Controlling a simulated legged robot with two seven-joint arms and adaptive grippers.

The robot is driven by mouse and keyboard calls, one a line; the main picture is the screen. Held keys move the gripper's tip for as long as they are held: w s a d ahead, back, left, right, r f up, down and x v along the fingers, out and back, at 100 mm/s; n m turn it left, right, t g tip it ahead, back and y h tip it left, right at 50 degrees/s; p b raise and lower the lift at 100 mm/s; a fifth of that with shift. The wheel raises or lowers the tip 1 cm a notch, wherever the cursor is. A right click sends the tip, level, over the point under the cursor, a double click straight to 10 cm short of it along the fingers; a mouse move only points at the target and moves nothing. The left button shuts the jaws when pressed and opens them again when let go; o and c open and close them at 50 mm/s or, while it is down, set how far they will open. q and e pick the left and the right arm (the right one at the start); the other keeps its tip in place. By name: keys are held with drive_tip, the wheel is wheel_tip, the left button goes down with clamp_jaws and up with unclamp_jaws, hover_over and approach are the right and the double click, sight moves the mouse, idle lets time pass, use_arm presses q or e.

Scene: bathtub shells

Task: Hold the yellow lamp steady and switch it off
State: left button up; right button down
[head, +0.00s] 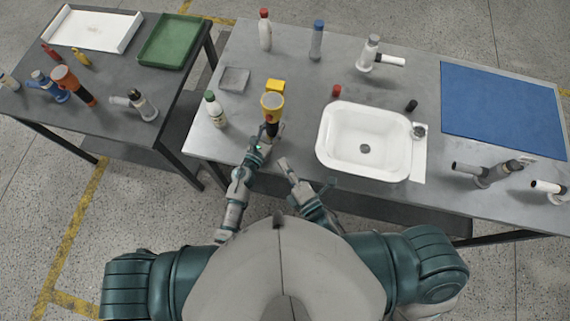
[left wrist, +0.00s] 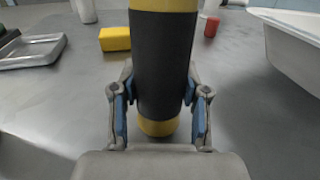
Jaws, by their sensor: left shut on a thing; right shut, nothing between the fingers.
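The yellow lamp (head: 272,103) is a torch-like body with a yellow head and a black grip. It stands near the front edge of the metal table, left of the sink. In the left wrist view the lamp's black grip (left wrist: 164,65) is upright between the blue finger pads. My left gripper (head: 268,138) is shut on this black part. My right gripper (head: 285,165) is shut and empty, just right of and below the lamp, apart from it. I cannot make out the lamp's switch or whether it is lit.
A yellow block (head: 275,85) lies behind the lamp. A white bottle with a green cap (head: 215,110) stands to its left, with a grey tray (head: 234,79) behind. A white sink (head: 365,140) is at right. Red (head: 336,90) and black (head: 411,106) small items lie near it.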

use_arm(q)
drive_tip(key=shift+s+f, duration=0.1)
drive_tip(key=shift+f, duration=0.15)
drive_tip(key=o, duration=1.3)
drive_tip(key=shift+o, duration=0.2)
drive_tip(key=shift+r, duration=0.1)
